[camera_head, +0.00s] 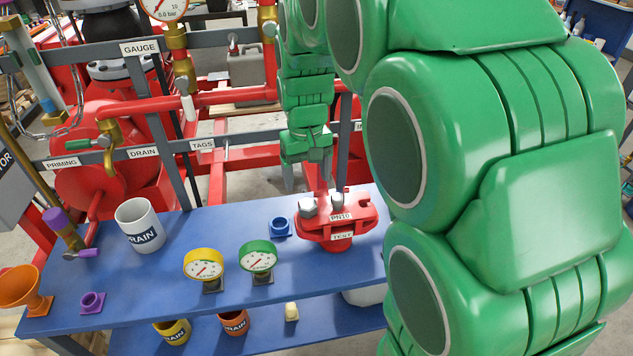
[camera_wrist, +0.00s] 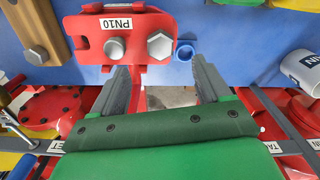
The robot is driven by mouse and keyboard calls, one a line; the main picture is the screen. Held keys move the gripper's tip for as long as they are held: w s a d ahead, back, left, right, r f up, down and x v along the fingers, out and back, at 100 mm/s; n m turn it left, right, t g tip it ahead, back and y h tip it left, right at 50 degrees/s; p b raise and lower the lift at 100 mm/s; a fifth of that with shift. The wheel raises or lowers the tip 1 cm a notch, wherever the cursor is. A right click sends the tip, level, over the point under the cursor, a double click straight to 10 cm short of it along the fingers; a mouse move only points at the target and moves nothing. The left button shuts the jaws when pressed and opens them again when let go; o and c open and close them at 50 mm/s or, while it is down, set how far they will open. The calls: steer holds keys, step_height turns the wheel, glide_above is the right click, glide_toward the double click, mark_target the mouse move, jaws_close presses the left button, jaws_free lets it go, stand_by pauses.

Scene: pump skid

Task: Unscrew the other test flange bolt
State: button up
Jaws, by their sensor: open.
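The red test flange (camera_head: 338,225), marked PN10 and TEST, stands on the blue bench. Two grey hex-headed bolts sit in its top: a left one (camera_head: 308,206) and a right one (camera_head: 337,200). In the wrist view these are a larger bolt head (camera_wrist: 160,45) and a smaller one (camera_wrist: 114,48) on the flange (camera_wrist: 90,40). My gripper (camera_head: 307,181) is open and empty above the flange, pointing down. In the wrist view its fingers (camera_wrist: 162,72) are apart, with the larger bolt head between and beyond their tips, not touched.
A blue ring holder (camera_head: 280,227) stands left of the flange. Yellow (camera_head: 205,264) and green (camera_head: 258,257) gauges stand in front of it, with a white DRAIN cup (camera_head: 140,225) further left. Red pipes and a grey rail with labels run behind the bench.

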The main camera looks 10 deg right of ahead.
mark_target(308, 203)
steer(key=shift+w+f, duration=0.1)
steer(key=shift+f, duration=3.85)
steer(key=shift+c, duration=0.2)
steer(key=c, duration=1.1)
steer(key=n, duration=0.5)
steer(key=shift+a, duration=0.1)
steer(key=n, duration=0.4)
steer(key=shift+n, duration=0.4)
steer(key=n, duration=0.5)
